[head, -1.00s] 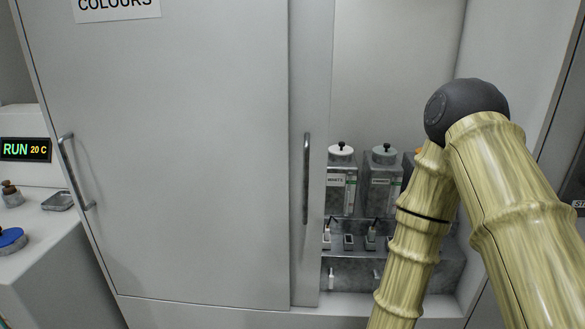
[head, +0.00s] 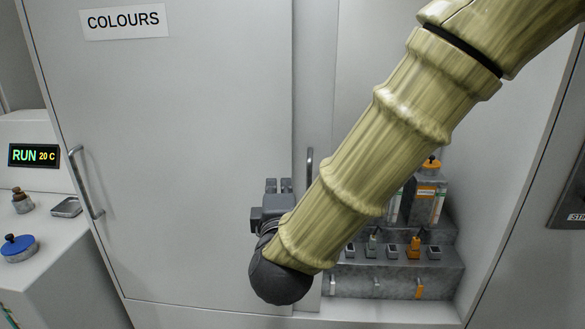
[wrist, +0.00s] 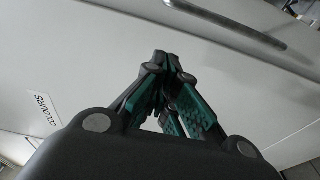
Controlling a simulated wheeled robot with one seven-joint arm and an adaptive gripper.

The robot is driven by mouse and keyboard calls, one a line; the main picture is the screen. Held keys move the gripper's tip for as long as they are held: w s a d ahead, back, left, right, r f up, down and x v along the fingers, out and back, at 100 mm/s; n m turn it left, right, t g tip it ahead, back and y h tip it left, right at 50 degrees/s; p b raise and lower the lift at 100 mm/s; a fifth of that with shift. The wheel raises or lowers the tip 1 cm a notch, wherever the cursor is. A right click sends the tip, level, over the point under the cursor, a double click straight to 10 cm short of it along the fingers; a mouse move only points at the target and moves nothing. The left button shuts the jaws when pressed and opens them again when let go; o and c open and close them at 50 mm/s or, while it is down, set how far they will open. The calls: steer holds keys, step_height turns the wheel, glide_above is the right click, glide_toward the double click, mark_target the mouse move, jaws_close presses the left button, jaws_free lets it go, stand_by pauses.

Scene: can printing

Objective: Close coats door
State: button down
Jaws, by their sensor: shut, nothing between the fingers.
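A narrow strip of a pale grey door (head: 324,130) shows right of the COLOURS door, with an upright bar handle (head: 309,166). Its own label is not in view. Right of it the cabinet is open. My gripper (head: 278,184) is shut and empty in front of the COLOURS door's right part, just left of that handle. In the wrist view my shut fingers (wrist: 165,75) point at the pale door fronts. A bar handle (wrist: 235,25) lies beyond them at the upper right, apart from the fingers. My forearm hides the lower part of the handle strip.
The COLOURS door (head: 190,200) covers the left of the cabinet, with its own handle (head: 85,182). Inside the opening, a stepped rack (head: 390,280) holds bottles and small nozzles. A counter with a RUN display (head: 34,155) and a blue-lidded pot (head: 19,247) stands at left.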

steer(key=w+p, duration=0.1)
steer(key=w, duration=0.2)
steer(key=w+p, duration=0.1)
steer(key=w, duration=0.2)
steer(key=w+a+p, duration=0.1)
steer(key=w, duration=0.3)
steer(key=shift+r, duration=0.2)
steer(key=shift+d, duration=0.3)
steer(key=shift+s+d+f+p, duration=0.15)
steer(key=shift+d+p, duration=0.1)
steer(key=shift+d, duration=0.25)
steer(key=shift+s+d+r+p, duration=0.1)
steer(key=shift+s+d+p, duration=0.1)
steer(key=shift+d, duration=0.3)
steer(key=shift+s+d+f+p, duration=0.1)
steer(key=shift+d+p, duration=0.15)
steer(key=shift+d, duration=0.25)
steer(key=shift+d, duration=0.1)
